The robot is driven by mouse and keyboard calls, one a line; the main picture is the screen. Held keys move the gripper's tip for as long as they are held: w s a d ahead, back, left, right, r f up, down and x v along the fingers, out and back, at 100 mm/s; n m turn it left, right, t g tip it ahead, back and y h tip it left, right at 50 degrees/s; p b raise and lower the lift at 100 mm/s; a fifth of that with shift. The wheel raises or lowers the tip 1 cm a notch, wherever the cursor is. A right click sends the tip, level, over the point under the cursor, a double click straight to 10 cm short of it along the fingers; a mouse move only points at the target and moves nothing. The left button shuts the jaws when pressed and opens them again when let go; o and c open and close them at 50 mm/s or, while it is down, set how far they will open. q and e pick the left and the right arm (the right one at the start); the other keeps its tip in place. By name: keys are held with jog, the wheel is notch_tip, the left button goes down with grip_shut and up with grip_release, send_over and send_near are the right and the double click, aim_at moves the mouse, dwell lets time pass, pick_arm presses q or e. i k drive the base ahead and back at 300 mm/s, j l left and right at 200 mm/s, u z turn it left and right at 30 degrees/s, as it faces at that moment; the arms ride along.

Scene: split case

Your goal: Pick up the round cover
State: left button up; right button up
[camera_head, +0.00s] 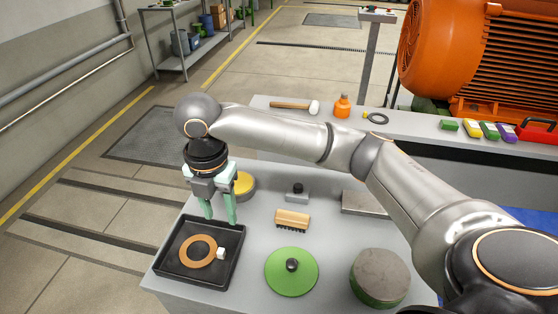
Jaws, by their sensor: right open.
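The round cover (291,278) is a flat green disc with a black knob in its middle. It lies on the grey table near its front, in full view. My right gripper (221,219) points down with its pale green fingers apart and nothing between them. It hangs to the left of and behind the cover, apart from it, over the back right part of the black tray (160,274). My left gripper is not in view.
The tray holds a tan ring (186,252) and a white cube (221,253). A brush (292,220) lies behind the cover. A round block (380,272) with a grey top stands to its right. A yellow-topped round thing (245,184) is behind my gripper. My right arm spans the table.

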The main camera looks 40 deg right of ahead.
aim_at(291, 271)
jog(key=z, duration=1.3)
